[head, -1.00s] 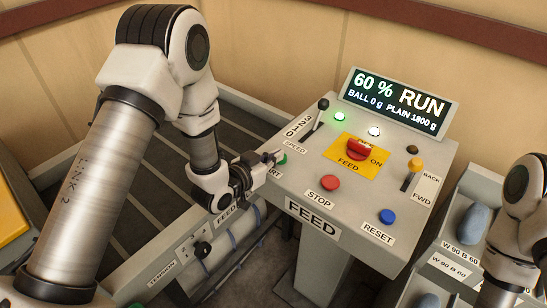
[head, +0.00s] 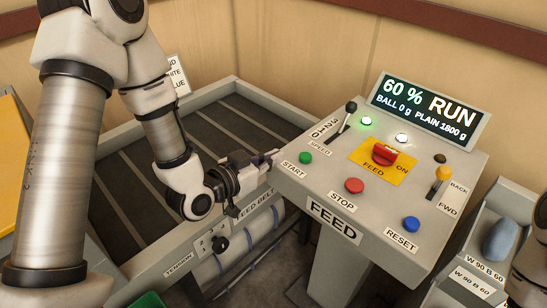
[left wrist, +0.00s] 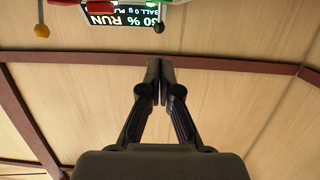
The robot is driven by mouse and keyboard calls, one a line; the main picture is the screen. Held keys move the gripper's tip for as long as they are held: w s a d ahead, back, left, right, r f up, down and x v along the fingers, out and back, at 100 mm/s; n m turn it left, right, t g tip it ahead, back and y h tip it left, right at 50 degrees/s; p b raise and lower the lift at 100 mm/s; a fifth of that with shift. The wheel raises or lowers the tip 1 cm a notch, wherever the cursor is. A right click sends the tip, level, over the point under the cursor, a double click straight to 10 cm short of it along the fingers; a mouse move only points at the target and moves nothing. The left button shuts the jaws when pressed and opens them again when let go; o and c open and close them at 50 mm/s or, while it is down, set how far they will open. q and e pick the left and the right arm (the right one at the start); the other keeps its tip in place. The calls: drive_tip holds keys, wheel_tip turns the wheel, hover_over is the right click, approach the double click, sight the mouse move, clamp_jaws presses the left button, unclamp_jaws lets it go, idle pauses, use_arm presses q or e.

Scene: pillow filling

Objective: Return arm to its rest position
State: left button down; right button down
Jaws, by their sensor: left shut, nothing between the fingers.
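My left arm comes in from the left in the head view. Its gripper (head: 268,157) hangs just left of the feed console (head: 322,190), over the near edge of the belt. In the left wrist view the two fingers (left wrist: 160,70) are closed together with nothing between them, against the tan wall. The green START button (head: 306,158) shows uncovered, to the right of the fingertips. Part of my right arm shows at the right edge of the head view; its gripper is out of the picture.
The console carries a speed lever (head: 347,117), red feed switch (head: 385,154), red STOP button (head: 354,185), blue RESET button (head: 411,224) and yellow-knobbed lever (head: 439,181). The display (head: 427,110) reads 60 % RUN. The dark feed belt (head: 120,195) lies behind my left arm.

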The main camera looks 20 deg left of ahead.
idle(0.4)
use_arm(q)
drive_tip(key=s+f+g+y, duration=0.1)
drive_tip(key=s+f+g, duration=0.4)
drive_tip(key=f, duration=0.7)
drive_tip(key=s+f+g+y, duration=0.1)
drive_tip(key=s+f+g, duration=0.1)
drive_tip(key=s+f, duration=0.7)
drive_tip(key=s+a+f+n+g+y, duration=0.3)
drive_tip(key=s+f+g, duration=0.4)
drive_tip(key=s+f, duration=0.3)
drive_tip(key=shift+s+f+n+g, duration=0.35)
drive_tip(key=shift+s+n, duration=0.25)
drive_tip(key=shift+s, duration=0.65)
